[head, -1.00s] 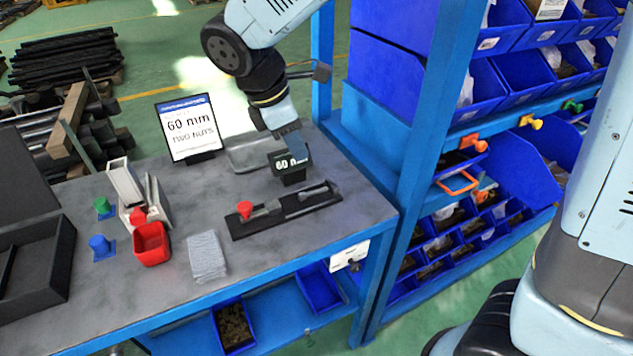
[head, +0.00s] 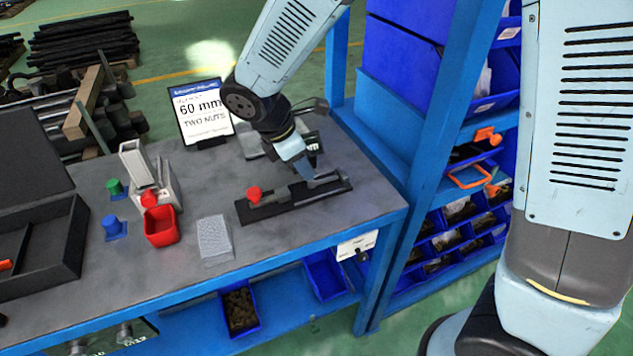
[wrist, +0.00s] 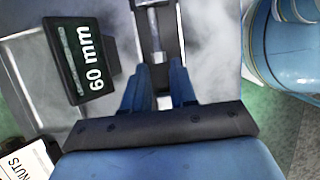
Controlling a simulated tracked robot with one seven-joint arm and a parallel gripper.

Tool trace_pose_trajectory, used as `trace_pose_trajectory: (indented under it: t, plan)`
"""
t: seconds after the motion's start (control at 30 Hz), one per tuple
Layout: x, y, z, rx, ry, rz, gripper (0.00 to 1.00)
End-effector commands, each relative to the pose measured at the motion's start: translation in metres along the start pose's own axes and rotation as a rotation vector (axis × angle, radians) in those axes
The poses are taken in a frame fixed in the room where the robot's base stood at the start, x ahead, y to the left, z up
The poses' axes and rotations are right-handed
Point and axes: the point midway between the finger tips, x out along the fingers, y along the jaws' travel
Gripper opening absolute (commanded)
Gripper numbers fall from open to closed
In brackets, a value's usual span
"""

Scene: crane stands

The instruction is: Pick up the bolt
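The bolt (wrist: 155,32) shows in the wrist view as a grey metal shank lying along a black fixture (wrist: 173,18). In the head view the black fixture (head: 262,212) with a red knob (head: 254,193) lies on the bench, and the bolt is hard to make out there. My gripper (head: 304,174) points down at the right half of the fixture. In the wrist view my gripper (wrist: 160,70) has its two blue fingers apart, with the line of the bolt running between them. I cannot tell whether the fingers touch it.
A black "60 mm" block (wrist: 72,65) stands close beside my gripper. A "60 mm TWO NUTS" sign (head: 203,112) stands behind. A red bin (head: 161,228), a grey pad (head: 214,238) and a black case (head: 70,245) are to the left. A blue bin rack (head: 430,150) stands right.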

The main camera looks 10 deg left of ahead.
Motion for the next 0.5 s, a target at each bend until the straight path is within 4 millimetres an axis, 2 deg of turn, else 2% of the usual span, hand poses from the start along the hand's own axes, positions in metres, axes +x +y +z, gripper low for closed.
trace_pose_trajectory:
  t: [0.3,0.5]
  plan:
    - [0.039,0.001,0.002,0.000,-0.002,-0.003,0.26]
    - [0.051,0.001,0.002,0.000,0.000,-0.001,0.26]
